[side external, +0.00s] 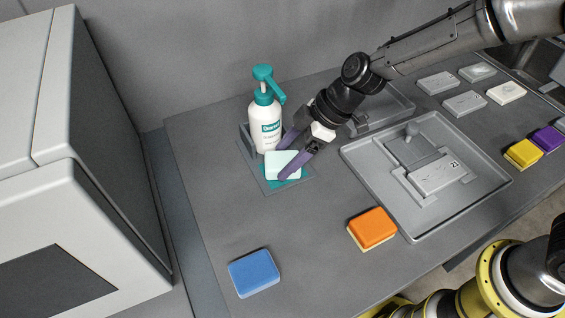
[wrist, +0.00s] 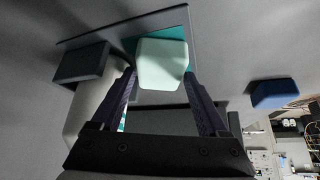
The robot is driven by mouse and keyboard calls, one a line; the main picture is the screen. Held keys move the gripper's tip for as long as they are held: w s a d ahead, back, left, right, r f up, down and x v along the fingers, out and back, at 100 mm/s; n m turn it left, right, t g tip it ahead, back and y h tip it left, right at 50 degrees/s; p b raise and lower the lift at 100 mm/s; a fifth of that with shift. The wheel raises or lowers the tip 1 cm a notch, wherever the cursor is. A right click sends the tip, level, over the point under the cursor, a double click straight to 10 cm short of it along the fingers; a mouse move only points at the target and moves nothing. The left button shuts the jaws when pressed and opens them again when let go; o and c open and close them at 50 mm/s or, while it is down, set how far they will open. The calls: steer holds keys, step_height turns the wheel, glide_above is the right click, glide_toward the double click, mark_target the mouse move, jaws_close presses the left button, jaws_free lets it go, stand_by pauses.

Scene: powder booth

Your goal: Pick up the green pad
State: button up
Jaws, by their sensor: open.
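The green pad (side external: 283,164) is a pale mint block lying on a teal patch in a grey holder (side external: 288,187), just in front of a white pump bottle (side external: 265,126). My gripper (side external: 284,161) is open at the pad, its purple fingers reaching down from the right. In the wrist view the pad (wrist: 162,63) shows between the two fingertips (wrist: 160,74), one on each side. I cannot tell whether the fingers touch it. Part of the pad is hidden by a finger in the side view.
A blue sponge (side external: 254,273) and an orange sponge (side external: 372,229) lie nearer the front. A grey tray (side external: 411,218) with a metal part stands to the right. Yellow (side external: 523,153) and purple (side external: 547,138) sponges lie at the far right. The bottle stands close beside my fingers.

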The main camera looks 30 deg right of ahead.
mark_target(272, 160)
steer(key=shift+c, duration=0.3)
steer(key=c, duration=1.1)
steer(key=shift+r, duration=0.5)
step_height(272, 160, up, 2)
steer(key=shift+r, duration=0.15)
steer(key=s+d+r, duration=0.2)
steer(key=s+r, duration=0.1)
steer(key=s, duration=0.1)
steer(key=s+d+r, duration=0.6)
steer(key=s, duration=0.1)
steer(key=shift+s+r, duration=0.3)
steer(key=shift+r, duration=0.05)
